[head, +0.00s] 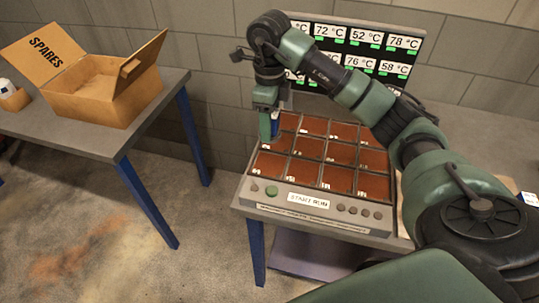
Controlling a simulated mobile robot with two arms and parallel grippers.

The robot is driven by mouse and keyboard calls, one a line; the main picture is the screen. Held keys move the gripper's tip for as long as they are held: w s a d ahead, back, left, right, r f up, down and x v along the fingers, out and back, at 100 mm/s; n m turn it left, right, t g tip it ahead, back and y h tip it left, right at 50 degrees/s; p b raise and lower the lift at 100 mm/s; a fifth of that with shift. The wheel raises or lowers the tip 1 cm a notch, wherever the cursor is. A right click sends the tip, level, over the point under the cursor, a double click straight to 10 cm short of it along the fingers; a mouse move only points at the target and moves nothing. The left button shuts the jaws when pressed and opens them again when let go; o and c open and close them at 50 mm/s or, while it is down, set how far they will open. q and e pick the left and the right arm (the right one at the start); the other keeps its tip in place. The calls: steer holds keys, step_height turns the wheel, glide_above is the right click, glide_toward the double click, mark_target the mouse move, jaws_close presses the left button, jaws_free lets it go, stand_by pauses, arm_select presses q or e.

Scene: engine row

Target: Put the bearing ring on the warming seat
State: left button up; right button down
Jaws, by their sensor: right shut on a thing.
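My right gripper (268,130) points down over the back left corner of the warming plate (310,202). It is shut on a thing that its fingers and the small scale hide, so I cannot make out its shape. I cannot pick out the bearing ring as a separate thing anywhere in view. The plate holds a grid of reddish-brown square seats (306,171) with small white labels, too small to read. The gripper covers part of the back left seats, and I cannot tell if it touches them. My left gripper is not in view.
A temperature board (372,48) stands behind the plate, partly covered by my right arm. The plate's front panel has a green button (271,191) and a START RUN label (308,200). An open SPARES box (98,90) stands on a grey table (75,138) at the left, across a floor gap.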

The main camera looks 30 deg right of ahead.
step_height(320, 180, down, 11)
steer(key=p, duration=0.3)
steer(key=shift+f, duration=0.3)
steer(key=shift+f, duration=0.2)
steer(key=c, duration=0.5)
jaws_free()
steer(key=shift+r, duration=0.15)
